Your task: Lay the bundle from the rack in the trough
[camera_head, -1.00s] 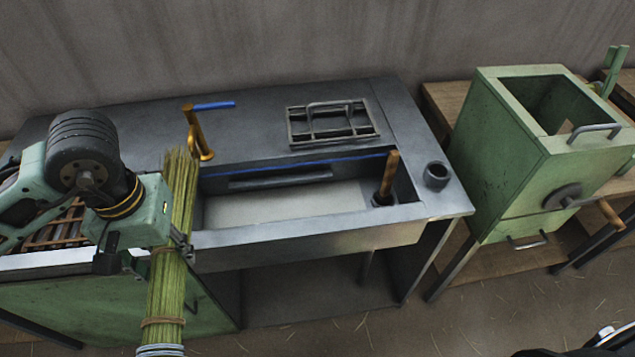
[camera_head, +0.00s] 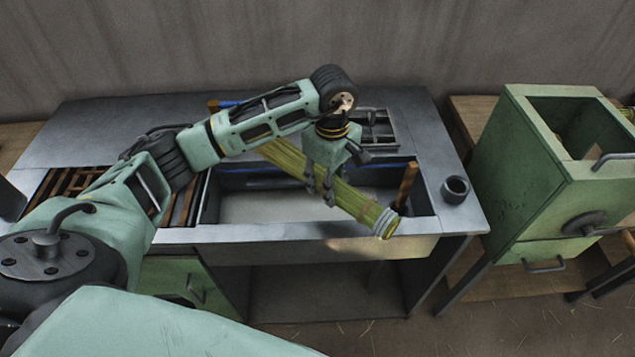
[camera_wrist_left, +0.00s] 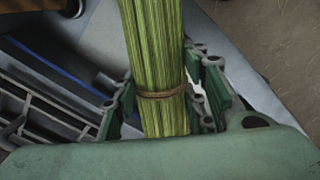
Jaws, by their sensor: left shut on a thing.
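A bundle of green-yellow straw (camera_head: 352,200), tied with twine, is held by my left gripper (camera_head: 325,190) above the sink-like trough (camera_head: 300,207). The bundle lies slantwise, its pale bound end toward the front right, near the trough's front rim. In the left wrist view the green fingers stand on both sides of the bundle (camera_wrist_left: 155,60) by a twine band (camera_wrist_left: 160,93). The slatted wooden rack (camera_head: 62,183) at the left of the bench is partly hidden by my left arm. My right gripper is not in view.
A wooden-handled tool (camera_head: 406,185) stands upright at the trough's right end, close to the bundle's bound end. A dark cup (camera_head: 455,189) sits on the right rim. A metal frame (camera_head: 378,128) lies behind. A green box machine (camera_head: 535,180) stands to the right.

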